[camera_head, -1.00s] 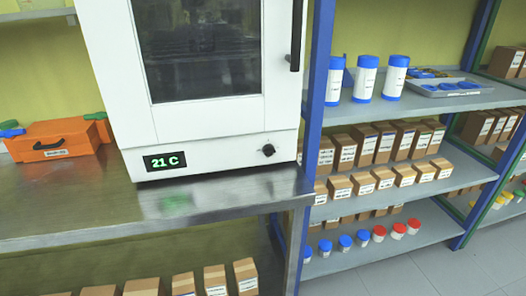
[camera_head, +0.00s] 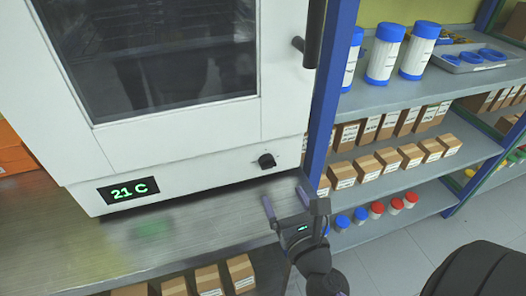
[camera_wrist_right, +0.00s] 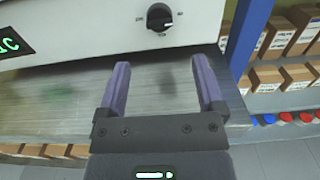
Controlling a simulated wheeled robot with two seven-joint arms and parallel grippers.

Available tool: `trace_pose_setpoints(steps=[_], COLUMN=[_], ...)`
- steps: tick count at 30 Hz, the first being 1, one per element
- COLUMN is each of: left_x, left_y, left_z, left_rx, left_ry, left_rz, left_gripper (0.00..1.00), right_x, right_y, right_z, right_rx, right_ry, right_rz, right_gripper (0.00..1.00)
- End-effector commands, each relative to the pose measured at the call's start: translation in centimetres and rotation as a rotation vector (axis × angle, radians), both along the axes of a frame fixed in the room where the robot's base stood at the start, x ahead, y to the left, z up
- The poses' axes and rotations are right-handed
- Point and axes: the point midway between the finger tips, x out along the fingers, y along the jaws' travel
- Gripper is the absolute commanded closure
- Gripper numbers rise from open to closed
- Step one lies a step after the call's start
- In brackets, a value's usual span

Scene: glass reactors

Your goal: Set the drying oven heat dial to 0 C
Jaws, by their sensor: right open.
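The white drying oven (camera_head: 200,160) stands on a metal bench. Its green display (camera_head: 128,191) reads 21 C. The black heat dial (camera_head: 266,161) is at the lower right of the oven front. The dial also shows in the right wrist view (camera_wrist_right: 159,17), with a pale pointer mark toward its right side. My right gripper (camera_head: 286,203) is open and empty, below and slightly right of the dial, apart from it. Its two purple fingers (camera_wrist_right: 160,85) point toward the oven front in the wrist view. My left gripper is not in view.
The metal bench (camera_head: 190,236) runs under the oven. A blue shelf post (camera_head: 331,95) stands close to the right of the oven. Shelves beyond hold boxes, white bottles (camera_head: 384,55) and small capped jars (camera_head: 376,209). The oven door handle (camera_head: 313,35) sticks out above the dial.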

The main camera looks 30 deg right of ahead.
Motion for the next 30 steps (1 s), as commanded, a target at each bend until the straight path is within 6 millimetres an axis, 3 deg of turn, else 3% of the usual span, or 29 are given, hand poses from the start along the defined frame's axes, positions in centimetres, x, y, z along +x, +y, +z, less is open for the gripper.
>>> trace_pose_setpoints(steps=[5,12,23,30], left_x=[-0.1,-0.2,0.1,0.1], left_y=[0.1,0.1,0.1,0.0], left_z=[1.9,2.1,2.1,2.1], left_rx=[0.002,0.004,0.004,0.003], left_ry=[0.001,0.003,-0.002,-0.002], left_rz=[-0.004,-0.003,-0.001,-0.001], left_gripper=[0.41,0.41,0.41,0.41], right_x=[4.0,8.3,9.1,9.1], right_y=[-1.0,-2.0,-2.2,-2.2], right_z=[0.6,0.1,0.0,0.0], right_rx=[-0.001,-0.003,-0.004,-0.004], right_ry=[-0.006,-0.001,0.001,0.001], right_rz=[0.001,0.002,0.001,0.001], right_gripper=[0.14,0.14,0.14,0.65])
